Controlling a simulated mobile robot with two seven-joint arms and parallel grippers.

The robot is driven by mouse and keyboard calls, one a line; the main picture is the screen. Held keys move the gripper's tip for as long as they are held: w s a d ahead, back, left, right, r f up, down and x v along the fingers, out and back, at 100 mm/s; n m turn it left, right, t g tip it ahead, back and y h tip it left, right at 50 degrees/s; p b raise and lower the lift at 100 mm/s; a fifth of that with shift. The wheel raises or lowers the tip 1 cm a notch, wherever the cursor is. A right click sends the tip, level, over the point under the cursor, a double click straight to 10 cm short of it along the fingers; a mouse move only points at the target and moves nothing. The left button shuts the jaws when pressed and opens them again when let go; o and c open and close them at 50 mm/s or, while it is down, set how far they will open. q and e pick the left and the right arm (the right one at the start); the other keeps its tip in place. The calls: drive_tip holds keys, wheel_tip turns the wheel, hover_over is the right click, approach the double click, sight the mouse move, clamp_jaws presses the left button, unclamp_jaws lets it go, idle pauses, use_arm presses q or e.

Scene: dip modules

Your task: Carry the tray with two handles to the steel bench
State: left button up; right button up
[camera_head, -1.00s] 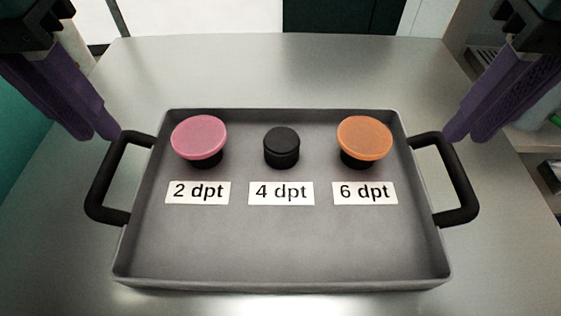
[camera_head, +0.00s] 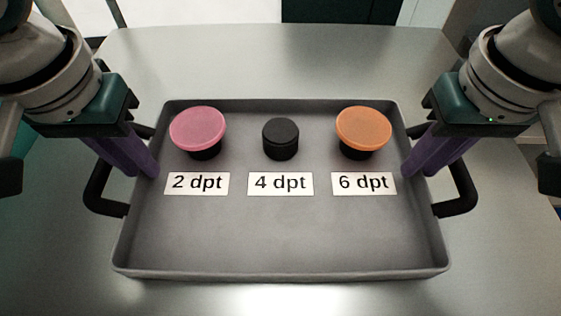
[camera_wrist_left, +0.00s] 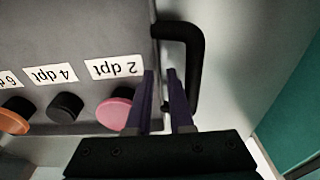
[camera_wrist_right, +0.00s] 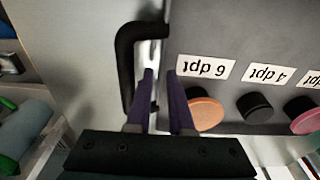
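The grey tray (camera_head: 280,240) lies flat on a shiny metal surface, with a black handle at each side. My left gripper (camera_head: 150,172) is at the left handle (camera_head: 98,190), its fingertips near the tray's left rim. In the left wrist view its fingers (camera_wrist_left: 160,72) are apart, with the handle bar (camera_wrist_left: 196,65) to their right. My right gripper (camera_head: 410,172) is at the right handle (camera_head: 462,200). In the right wrist view its fingers (camera_wrist_right: 160,72) are apart, with the handle bar (camera_wrist_right: 125,70) to their left. The arms partly hide both handles in the head view.
The tray holds a pink-topped module (camera_head: 198,128), a black module (camera_head: 281,138) and an orange-topped module (camera_head: 363,128), behind labels 2 dpt (camera_head: 197,183), 4 dpt (camera_head: 280,183) and 6 dpt (camera_head: 364,183). The metal surface (camera_head: 270,60) behind the tray is clear.

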use_arm(q)
clamp_jaws()
use_arm(e)
clamp_jaws()
idle(1.2)
